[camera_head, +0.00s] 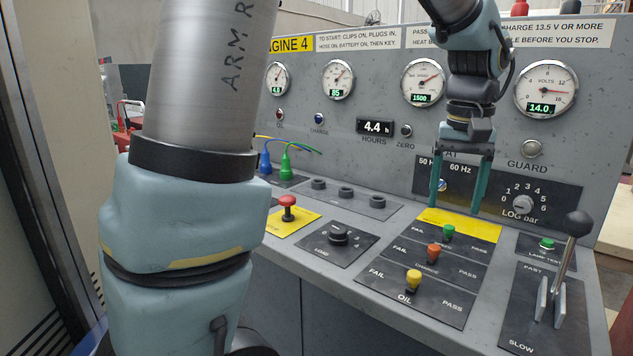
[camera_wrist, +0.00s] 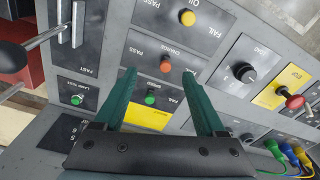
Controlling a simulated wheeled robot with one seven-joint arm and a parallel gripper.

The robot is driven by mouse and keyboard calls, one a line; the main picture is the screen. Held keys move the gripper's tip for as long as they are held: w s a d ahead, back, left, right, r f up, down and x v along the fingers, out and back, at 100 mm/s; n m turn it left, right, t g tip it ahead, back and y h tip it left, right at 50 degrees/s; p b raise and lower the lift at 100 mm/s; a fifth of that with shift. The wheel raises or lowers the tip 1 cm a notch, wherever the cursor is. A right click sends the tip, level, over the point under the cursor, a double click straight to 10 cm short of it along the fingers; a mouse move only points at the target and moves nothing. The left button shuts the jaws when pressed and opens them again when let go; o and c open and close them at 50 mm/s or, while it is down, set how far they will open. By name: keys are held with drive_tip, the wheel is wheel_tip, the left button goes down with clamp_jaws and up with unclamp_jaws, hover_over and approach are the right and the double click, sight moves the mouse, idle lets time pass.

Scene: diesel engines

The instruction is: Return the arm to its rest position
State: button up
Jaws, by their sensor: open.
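My gripper (camera_head: 460,185) has two green fingers, spread apart with nothing between them. In the head view it hangs in front of the upright panel, above the yellow-backed green toggle (camera_head: 448,232). In the wrist view the fingers of my gripper (camera_wrist: 165,75) stand on either side of the green toggle (camera_wrist: 150,99), and the orange toggle (camera_wrist: 165,65) lies beyond it. I cannot tell whether the fingertips touch the panel. My arm (camera_head: 185,220) crosses the left of the head view and hides part of the console.
The console carries a red stop button (camera_head: 288,203), a black load knob (camera_head: 338,235), a yellow toggle (camera_head: 413,280) and a tall lever (camera_head: 565,262) at right. Blue and green plugs (camera_head: 285,165) with cables stand at left. Gauges and a log knob (camera_head: 522,205) line the upright panel.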

drive_tip(key=w+a+f+n, duration=0.15)
drive_tip(key=a+f, duration=0.25)
drive_tip(key=a, duration=0.4)
drive_tip(key=w+a+f, duration=0.3)
drive_tip(key=a, duration=0.5)
drive_tip(key=s+a+f+n, duration=0.1)
drive_tip(key=s+a+f, duration=0.1)
drive_tip(key=a, duration=0.5)
drive_tip(key=s+a+f, duration=0.2)
drive_tip(key=a+f, duration=0.2)
drive_tip(key=a, duration=0.3)
drive_tip(key=shift+a+f+n+t, duration=0.15)
drive_tip(key=shift+f+n+t, duration=0.05)
drive_tip(key=shift+n+t, duration=0.2)
drive_tip(key=shift+c, duration=0.4)
idle(1.9)
